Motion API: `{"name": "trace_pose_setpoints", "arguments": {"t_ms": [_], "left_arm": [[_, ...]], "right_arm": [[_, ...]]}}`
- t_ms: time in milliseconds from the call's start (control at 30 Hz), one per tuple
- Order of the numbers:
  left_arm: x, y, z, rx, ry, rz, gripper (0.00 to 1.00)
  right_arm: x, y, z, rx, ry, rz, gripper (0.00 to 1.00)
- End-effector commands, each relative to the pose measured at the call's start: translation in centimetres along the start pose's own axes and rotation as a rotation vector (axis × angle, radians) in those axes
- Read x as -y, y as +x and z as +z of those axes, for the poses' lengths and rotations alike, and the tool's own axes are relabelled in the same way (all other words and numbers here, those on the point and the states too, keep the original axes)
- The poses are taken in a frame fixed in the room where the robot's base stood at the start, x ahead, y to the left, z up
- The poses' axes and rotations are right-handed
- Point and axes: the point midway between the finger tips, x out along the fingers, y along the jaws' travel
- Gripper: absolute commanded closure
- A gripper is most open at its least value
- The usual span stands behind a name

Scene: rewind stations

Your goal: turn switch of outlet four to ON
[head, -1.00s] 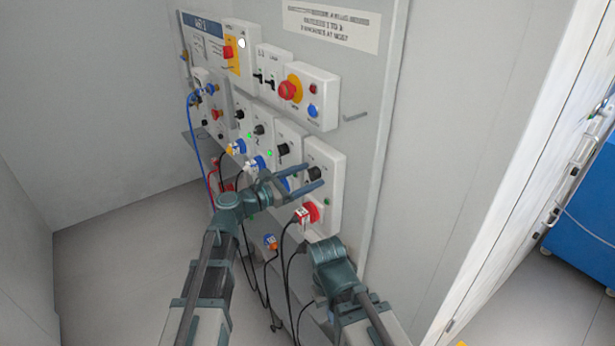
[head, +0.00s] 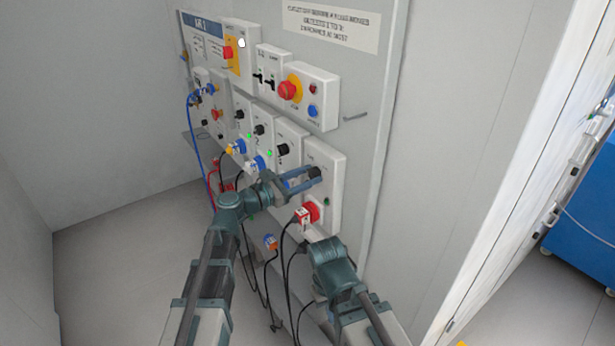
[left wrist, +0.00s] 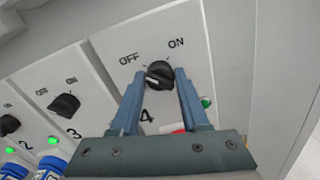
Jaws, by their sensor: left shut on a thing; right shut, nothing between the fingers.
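The switch of outlet four is a black round knob (left wrist: 158,74) on a white panel (left wrist: 190,42), with OFF at its upper left and ON at its upper right. Its pale mark lies on the OFF side. My left gripper (left wrist: 161,76) is shut on this knob, one blue finger on each side. In the head view the left gripper (head: 316,178) reaches the rightmost lower panel (head: 327,160). A green lamp (left wrist: 207,101) beside the knob looks dim. My right gripper (head: 322,244) is low, below the red plug; its fingers are mostly hidden by its wrist.
The knobs of outlets three (left wrist: 64,104) and two (left wrist: 9,125) stand to the left, with bright green lamps. A red plug (head: 306,214) with a black cable sits below outlet four. A red emergency button (head: 288,90) is above. Cables hang below the panels.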

Motion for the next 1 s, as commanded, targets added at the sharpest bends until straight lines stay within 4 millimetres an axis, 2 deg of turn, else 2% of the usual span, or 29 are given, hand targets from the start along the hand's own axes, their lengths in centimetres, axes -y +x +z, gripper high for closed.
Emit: {"name": "trace_pose_setpoints", "arguments": {"t_ms": [267, 1000], "left_arm": [[0.03, -0.02, -0.01, 0.000, 0.133, 0.000, 1.00], [0.12, -0.02, -0.06, -0.001, 0.826, -0.001, 1.00]], "right_arm": [[0.00, 0.01, 0.00, 0.000, 0.000, 0.000, 1.00], [0.01, 0.07, 0.00, 0.000, 0.000, 0.000, 1.00]]}}
